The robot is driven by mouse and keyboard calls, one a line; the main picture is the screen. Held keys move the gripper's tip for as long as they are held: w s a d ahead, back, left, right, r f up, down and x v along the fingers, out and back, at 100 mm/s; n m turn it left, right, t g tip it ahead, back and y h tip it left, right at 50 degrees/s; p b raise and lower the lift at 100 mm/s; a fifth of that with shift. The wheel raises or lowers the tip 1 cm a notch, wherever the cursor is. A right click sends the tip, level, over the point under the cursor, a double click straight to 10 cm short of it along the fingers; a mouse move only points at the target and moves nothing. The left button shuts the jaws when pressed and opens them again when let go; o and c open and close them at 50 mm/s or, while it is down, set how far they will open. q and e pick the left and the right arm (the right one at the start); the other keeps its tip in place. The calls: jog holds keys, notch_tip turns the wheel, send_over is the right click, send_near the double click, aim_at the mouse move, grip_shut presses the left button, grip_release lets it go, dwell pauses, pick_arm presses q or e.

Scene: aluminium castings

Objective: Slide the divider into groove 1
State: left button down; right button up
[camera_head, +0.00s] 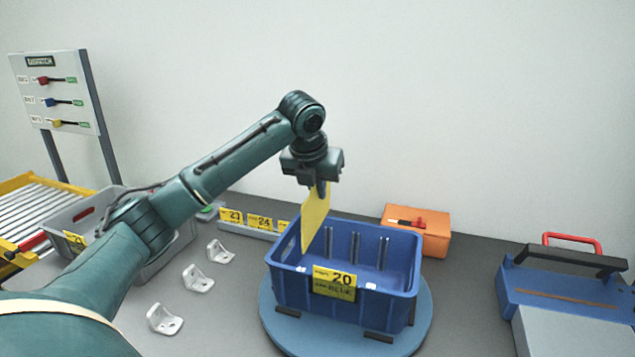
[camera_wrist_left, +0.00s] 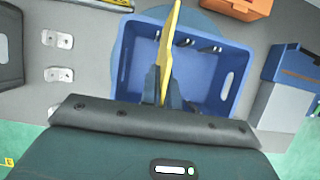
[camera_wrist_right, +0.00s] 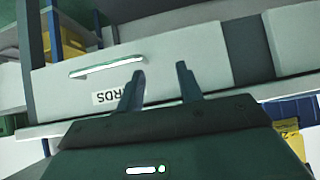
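The yellow divider (camera_head: 315,217) is a thin flat panel, held upright and a little tilted by my left gripper (camera_head: 322,187). In the left wrist view the gripper (camera_wrist_left: 162,88) is shut on the divider (camera_wrist_left: 170,50), above the blue crate. The blue crate (camera_head: 340,301) has a yellow label with "20" and stands on a round blue turntable (camera_head: 425,325). The divider's lower end overlaps the crate's left part in the head view; I cannot tell whether it touches a groove. Ribs forming grooves (camera_head: 355,250) show on the far inner wall. My right gripper (camera_wrist_right: 160,82) is open and empty, facing a drawer.
Several white angled brackets (camera_head: 198,278) lie on the table left of the crate. A grey bin (camera_head: 172,262) stands further left. An orange box (camera_head: 430,236) stands behind the crate, and a blue device with a red handle (camera_head: 570,290) stands at the right.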

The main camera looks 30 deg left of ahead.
aim_at(318, 204)
pick_arm(q)
jog(key=shift+f, duration=2)
notch_tip(318, 204, down, 11)
jog(key=b, duration=0.1)
dwell(4.3)
jog(key=c, duration=2.1)
grip_release()
jog(key=o, duration=0.5)
jog(key=shift+o, duration=0.2)
